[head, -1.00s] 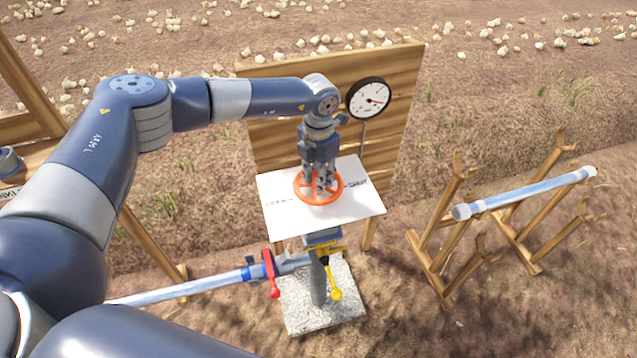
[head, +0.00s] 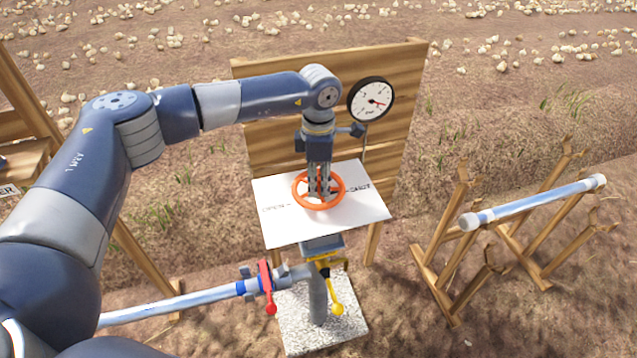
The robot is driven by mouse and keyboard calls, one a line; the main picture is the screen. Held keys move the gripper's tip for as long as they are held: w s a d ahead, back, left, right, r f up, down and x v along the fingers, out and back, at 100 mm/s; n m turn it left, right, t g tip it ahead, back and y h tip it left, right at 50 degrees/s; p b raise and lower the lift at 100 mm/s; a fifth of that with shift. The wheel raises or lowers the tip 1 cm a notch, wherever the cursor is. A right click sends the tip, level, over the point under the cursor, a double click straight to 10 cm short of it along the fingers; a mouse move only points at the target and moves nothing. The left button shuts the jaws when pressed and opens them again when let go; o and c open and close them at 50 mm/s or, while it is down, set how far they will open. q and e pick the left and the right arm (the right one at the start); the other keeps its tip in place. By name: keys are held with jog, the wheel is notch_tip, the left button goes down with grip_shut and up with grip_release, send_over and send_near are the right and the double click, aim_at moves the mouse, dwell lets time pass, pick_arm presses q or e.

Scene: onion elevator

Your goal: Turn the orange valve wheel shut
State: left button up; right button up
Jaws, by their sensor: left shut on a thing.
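The orange valve wheel (head: 302,201) lies flat above a white plate (head: 285,230) with dark lettering, on top of a post. My left gripper (head: 319,190) points straight down into the wheel from above and is shut on it, around its inner part. The fingers hide part of the wheel's hub and spokes. My right gripper is not in view.
Below the plate are a red-handled lever (head: 267,285) and a yellow-handled lever (head: 334,290) on the pipework. A pale pipe (head: 535,203) rests on wooden stands at the right. A wooden board (head: 270,140) stands close behind the wheel.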

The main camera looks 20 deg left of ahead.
aim_at(318, 176)
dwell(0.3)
pick_arm(q)
jog(key=shift+w, duration=0.1)
jog(key=o, duration=0.8)
notch_tip(318, 176, up, 12)
jog(key=shift+r, duration=0.1)
dwell(0.4)
